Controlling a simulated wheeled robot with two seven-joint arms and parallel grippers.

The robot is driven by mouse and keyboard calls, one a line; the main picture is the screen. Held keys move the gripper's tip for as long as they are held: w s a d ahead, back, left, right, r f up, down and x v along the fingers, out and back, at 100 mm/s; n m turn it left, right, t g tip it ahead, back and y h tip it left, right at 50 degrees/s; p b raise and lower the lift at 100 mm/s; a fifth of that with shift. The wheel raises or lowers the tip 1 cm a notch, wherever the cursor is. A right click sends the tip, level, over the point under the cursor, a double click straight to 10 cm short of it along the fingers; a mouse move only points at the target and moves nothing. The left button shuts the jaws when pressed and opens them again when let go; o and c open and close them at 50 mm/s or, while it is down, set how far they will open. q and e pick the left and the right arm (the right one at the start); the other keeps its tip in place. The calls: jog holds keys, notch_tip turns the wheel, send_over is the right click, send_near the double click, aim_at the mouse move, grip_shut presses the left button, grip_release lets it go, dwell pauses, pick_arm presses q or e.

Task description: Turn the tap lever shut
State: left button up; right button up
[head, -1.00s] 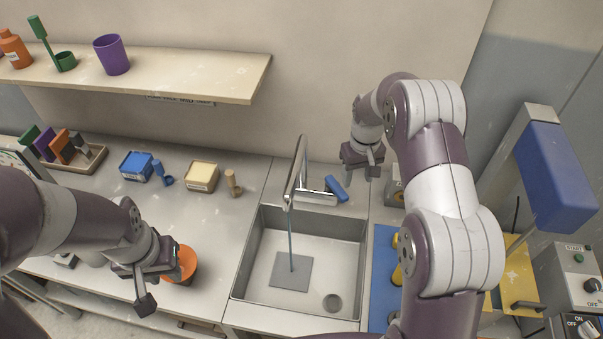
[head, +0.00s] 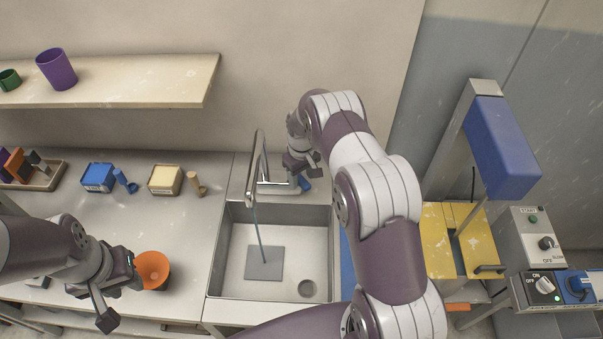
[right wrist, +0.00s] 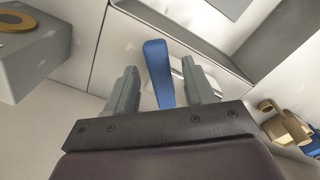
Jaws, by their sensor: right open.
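The metal tap (head: 258,165) stands behind the sink, and a thin blue-grey stream (head: 257,225) runs from its spout into the basin. Its blue lever (head: 305,184) is partly hidden under my right gripper (head: 302,174). In the right wrist view the blue lever (right wrist: 158,72) stands between the two spread fingers of my right gripper (right wrist: 161,85), with gaps at both sides. My left gripper (head: 120,300) hangs at the lower left beside an orange bowl (head: 153,268); its fingers look apart, with nothing visible between them.
The sink (head: 225,245) holds a grey square (head: 264,262) and a drain. Blue and cream boxes (head: 164,179) stand on the left counter. A shelf (head: 150,85) hangs above. A yellow-topped fixture (head: 437,240) and switch boxes (head: 540,245) stand at the right.

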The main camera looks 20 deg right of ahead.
jog(key=shift+f, duration=0.35)
grip_shut()
